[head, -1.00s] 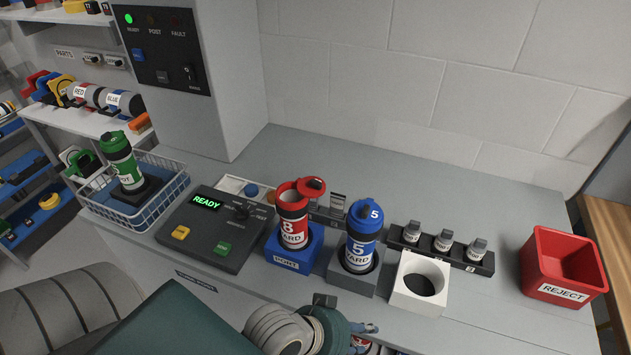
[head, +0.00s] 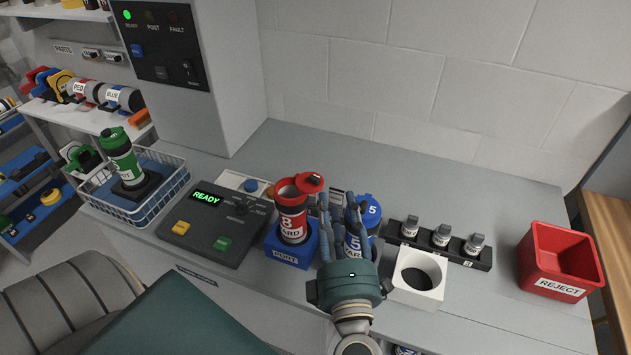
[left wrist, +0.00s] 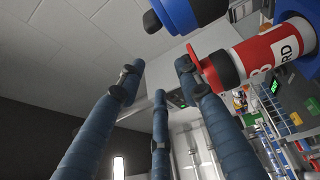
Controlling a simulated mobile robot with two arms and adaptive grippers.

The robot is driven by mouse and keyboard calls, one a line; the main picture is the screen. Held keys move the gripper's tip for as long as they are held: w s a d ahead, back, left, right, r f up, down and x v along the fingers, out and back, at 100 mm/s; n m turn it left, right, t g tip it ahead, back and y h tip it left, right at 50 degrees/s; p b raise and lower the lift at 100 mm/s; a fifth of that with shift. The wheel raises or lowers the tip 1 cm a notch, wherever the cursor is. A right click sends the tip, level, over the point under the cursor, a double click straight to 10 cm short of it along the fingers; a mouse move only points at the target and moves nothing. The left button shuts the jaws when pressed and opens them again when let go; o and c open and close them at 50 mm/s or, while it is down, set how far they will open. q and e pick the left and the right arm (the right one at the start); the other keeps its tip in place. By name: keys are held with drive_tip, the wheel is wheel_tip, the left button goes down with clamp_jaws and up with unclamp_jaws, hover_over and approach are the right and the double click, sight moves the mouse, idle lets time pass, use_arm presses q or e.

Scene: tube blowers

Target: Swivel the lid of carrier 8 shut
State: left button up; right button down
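Carrier 8 (head: 292,225) is a red container with a white label, standing upright in the blue PORT block (head: 289,255). Its red lid (head: 309,182) is swung out to the right, and the top looks open. In the left wrist view carrier 8 (left wrist: 265,52) is at upper right, with its lid (left wrist: 214,70) by the right finger. My left gripper (head: 345,205) is open, its fingers apart and pointing up and away, just right of carrier 8 and in front of blue carrier 5 (head: 371,211). Whether a finger touches the lid is unclear. My right gripper is not in view.
Carrier 5 stands close behind my fingers, partly hidden. A white holder (head: 428,297) with an empty hole and a black rack (head: 455,255) are to the right, then a red REJECT bin (head: 540,282). A READY console (head: 205,233) and a wire basket (head: 165,205) are left.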

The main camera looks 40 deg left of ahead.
sight(315, 183)
use_arm(q)
drive_tip(key=w+a+f, duration=0.1)
drive_tip(key=w+a, duration=0.1)
drive_tip(key=a, duration=0.1)
drive_tip(key=w+a+n+g, duration=0.1)
drive_tip(key=w+a, duration=0.1)
drive_tip(key=a, duration=0.1)
drive_tip(key=w+a+f+g+y, duration=0.1)
drive_tip(key=w+a, duration=0.1)
drive_tip(key=a, duration=0.1)
drive_tip(key=shift+f+n+b, duration=0.3)
drive_tip(key=shift+b, duration=0.05)
drive_tip(key=shift+s, duration=0.15)
drive_tip(key=c, duration=0.9)
